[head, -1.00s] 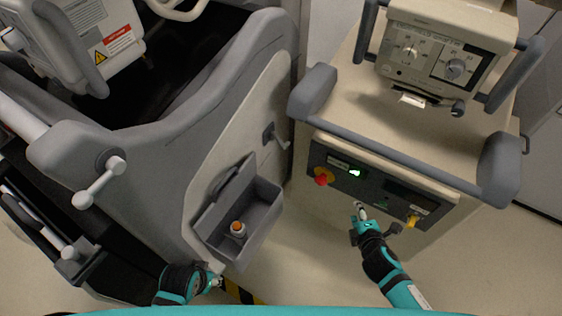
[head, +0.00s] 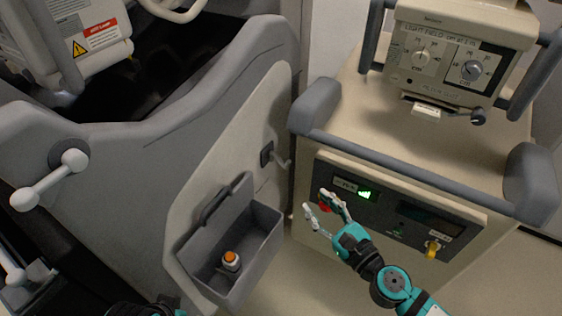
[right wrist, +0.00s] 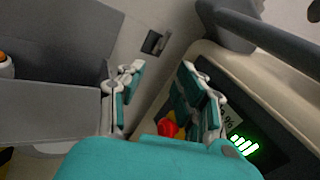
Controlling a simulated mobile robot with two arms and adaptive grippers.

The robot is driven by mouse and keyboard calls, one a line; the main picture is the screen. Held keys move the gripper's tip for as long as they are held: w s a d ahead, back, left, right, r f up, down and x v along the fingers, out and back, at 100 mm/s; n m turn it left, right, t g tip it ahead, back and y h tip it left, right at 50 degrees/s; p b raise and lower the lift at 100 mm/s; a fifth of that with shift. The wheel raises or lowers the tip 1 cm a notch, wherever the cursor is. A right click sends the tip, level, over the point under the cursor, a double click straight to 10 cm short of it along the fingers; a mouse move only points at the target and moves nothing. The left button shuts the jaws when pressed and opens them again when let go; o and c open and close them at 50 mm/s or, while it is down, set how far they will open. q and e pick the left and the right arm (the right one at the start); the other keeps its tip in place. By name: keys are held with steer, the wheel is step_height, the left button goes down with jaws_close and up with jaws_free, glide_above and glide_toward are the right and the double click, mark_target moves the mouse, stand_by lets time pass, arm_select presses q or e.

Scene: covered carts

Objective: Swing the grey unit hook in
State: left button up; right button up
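The hook (head: 268,154) is a small dark piece on the beige side panel of the grey unit (head: 190,130). In the head view its arm (head: 282,163) sticks out to the right, toward the beige cart. The hook also shows in the right wrist view (right wrist: 153,42), beyond the fingertips. My right gripper (head: 320,204) is open and empty, below and to the right of the hook and apart from it, in front of the beige cart's control panel. Its two spread fingers show in the right wrist view (right wrist: 163,78). Only a sliver of my left arm shows at the bottom edge.
A grey open bin (head: 262,262) with an orange-capped bottle (head: 230,261) hangs below the hook. The beige cart (head: 385,115) stands close on the right, with a grey rail (head: 400,168) and a red button (head: 325,203) beside my right fingers. The gap between the units is narrow.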

glide_toward(281, 160)
steer(key=x, duration=0.8)
steer(key=shift+w+a+f, duration=0.25)
steer(key=shift+w+f, duration=0.05)
steer(key=shift+f, duration=0.05)
arm_select(q)
steer(key=shift+r, duration=0.35)
arm_select(e)
steer(key=shift+w+a, duration=0.35)
steer(key=shift+w, duration=0.15)
steer(key=shift+c, duration=0.4)
jaws_close()
arm_select(q)
steer(key=shift+f, duration=0.1)
